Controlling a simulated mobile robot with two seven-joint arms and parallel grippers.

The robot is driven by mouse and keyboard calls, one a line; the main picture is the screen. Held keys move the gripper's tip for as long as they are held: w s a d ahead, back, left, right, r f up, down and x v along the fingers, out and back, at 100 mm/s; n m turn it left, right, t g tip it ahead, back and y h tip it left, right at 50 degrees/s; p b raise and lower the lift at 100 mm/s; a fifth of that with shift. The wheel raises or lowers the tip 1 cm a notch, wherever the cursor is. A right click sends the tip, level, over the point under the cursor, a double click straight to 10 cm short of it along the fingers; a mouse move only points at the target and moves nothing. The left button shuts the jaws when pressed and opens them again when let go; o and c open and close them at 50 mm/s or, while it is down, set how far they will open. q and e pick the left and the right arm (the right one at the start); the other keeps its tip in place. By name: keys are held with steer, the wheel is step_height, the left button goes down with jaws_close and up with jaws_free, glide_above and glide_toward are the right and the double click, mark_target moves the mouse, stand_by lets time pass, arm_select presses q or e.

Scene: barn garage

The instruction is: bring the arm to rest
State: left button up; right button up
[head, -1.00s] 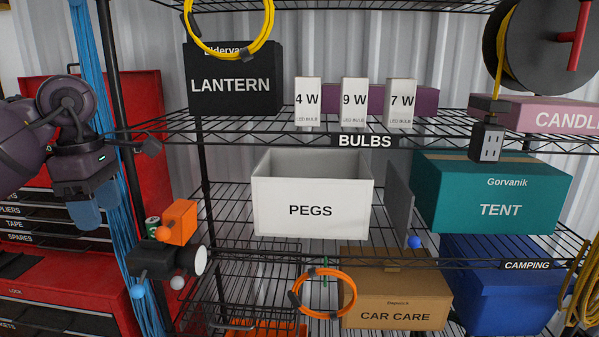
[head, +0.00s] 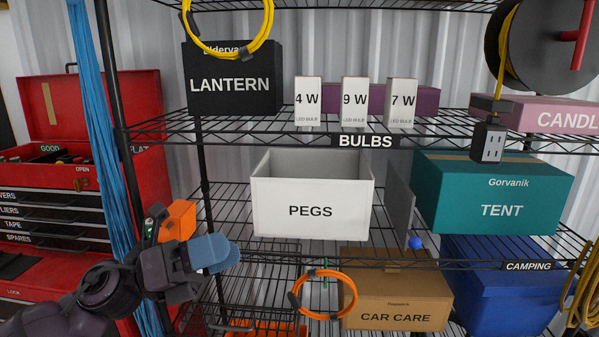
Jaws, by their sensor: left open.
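My left arm comes in from the lower left, in front of the shelf's left post. My left gripper (head: 222,253) points right, with its blue fingers in front of the lower shelf, left of and below the white PEGS box (head: 311,211). I see the fingers nearly edge-on; the gripper is open and nothing shows between them. An orange box-shaped thing (head: 179,219) is just above and behind the gripper. My right gripper is not in view.
An orange cable coil (head: 326,312) hangs right of the gripper. Blue cables (head: 97,130) hang before a red tool chest (head: 140,165).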

arm_select(q)
steer(key=s+a+f+n+t+y, duration=0.1)
steer(key=a+f+n+t+y, duration=0.7)
steer(key=n, duration=0.9)
steer(key=s+a+f+n+t+y, duration=0.25)
steer(key=a+f+n+y, duration=0.55)
steer(key=n+y, duration=0.75)
steer(key=s+f+n+g+h, duration=0.1)
steer(key=s+f+n+g, duration=0.45)
steer(key=s+f, duration=0.35)
steer(key=s+f+n+g+h, duration=0.1)
steer(key=s+f+n+g, duration=0.45)
steer(key=s, duration=0.55)
steer(key=w+f+m+t, duration=0.2)
steer(key=w+f+t, duration=0.5)
steer(key=f, duration=0.4)
steer(key=shift+w+f+h, duration=0.3)
steer(key=shift+w+h, duration=0.1)
steer(key=shift+h, duration=0.05)
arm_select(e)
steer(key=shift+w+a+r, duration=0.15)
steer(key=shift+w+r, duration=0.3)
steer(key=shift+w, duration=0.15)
